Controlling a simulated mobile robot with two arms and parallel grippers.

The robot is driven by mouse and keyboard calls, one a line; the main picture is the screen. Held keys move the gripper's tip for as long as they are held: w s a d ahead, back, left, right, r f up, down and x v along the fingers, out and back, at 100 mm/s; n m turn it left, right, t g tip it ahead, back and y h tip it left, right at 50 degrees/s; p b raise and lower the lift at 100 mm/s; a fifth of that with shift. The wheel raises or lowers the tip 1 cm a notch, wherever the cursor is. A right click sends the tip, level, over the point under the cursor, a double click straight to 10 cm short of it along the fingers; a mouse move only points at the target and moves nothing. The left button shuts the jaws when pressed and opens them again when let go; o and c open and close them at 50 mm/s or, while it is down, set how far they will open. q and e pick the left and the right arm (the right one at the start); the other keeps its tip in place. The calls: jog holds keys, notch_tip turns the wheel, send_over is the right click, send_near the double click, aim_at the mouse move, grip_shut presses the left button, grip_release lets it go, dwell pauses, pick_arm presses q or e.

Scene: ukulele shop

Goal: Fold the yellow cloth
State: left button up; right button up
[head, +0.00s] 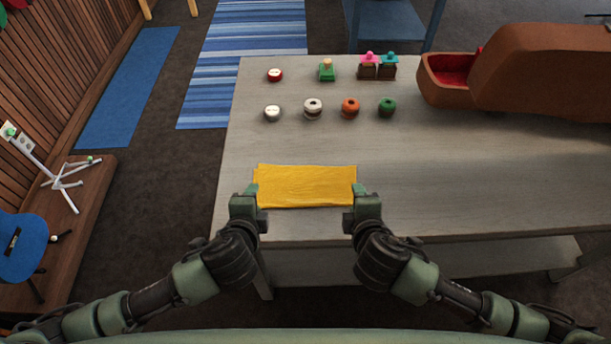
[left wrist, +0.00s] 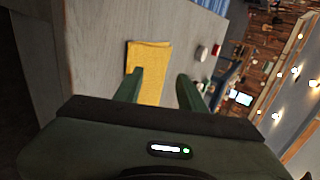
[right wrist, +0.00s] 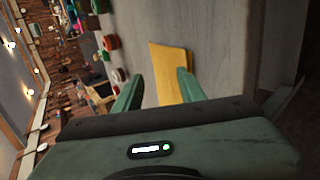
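The yellow cloth (head: 306,186) lies flat on the grey table near its front edge, as a wide, short rectangle with slight creases. I cannot tell how many layers it has. My left gripper (head: 249,190) is at the cloth's left end and my right gripper (head: 357,190) is at its right end. In the left wrist view the cloth (left wrist: 150,70) shows beyond open, spread fingers. In the right wrist view the cloth (right wrist: 170,70) also shows beyond spread fingers. Both grippers look empty; whether a fingertip touches the cloth is unclear.
The table (head: 450,195) is clear around the cloth. Farther back stand small round items such as an orange one (head: 350,107) and a green one (head: 387,106), with several stamp-like pieces (head: 327,71) behind. A brown case (head: 540,75) with a red interior lies at the back right.

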pick_arm(q)
jog(key=s+r, duration=0.1)
jog(key=r, duration=0.1)
jog(key=s+r, duration=0.1)
jog(key=s, duration=0.1)
jog(key=shift+r, duration=0.35)
pick_arm(e)
jog(key=s+r, duration=0.1)
jog(key=r, duration=0.1)
jog(key=s+r, duration=0.1)
jog(key=s, duration=0.1)
jog(key=shift+r, duration=0.35)
pick_arm(q)
jog(key=shift+w, duration=0.1)
pick_arm(e)
jog(key=shift+w, duration=0.1)
